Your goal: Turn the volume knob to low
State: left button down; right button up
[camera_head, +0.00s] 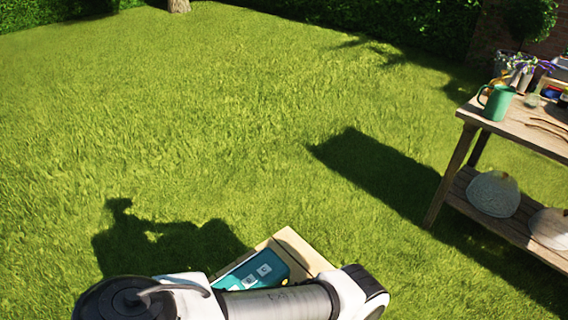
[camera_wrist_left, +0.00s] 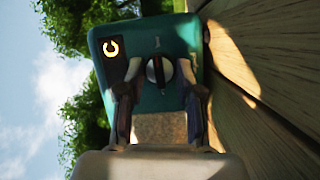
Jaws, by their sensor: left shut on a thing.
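A teal box-shaped device (camera_wrist_left: 178,32) fills the middle of the left wrist view. My left gripper (camera_wrist_left: 160,88) is shut on the knob, one finger at each side. In the head view the teal device (camera_head: 262,268) shows at the bottom, partly hidden by my arm, and the knob is hidden. My right gripper is in neither view.
The device stands on a wooden table (camera_head: 303,249), whose planks (camera_wrist_left: 262,110) run close beside the gripper in the left wrist view. A wooden potting bench (camera_head: 520,128) with a green watering can (camera_head: 497,103) stands at the right. Open lawn (camera_head: 220,110) lies beyond.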

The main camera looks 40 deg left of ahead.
pick_arm(q)
jog(key=c, duration=0.8)
grip_release()
jog(key=shift+o, duration=0.2)
jog(key=shift+r, duration=0.1)
notch_tip(320, 180, up, 10)
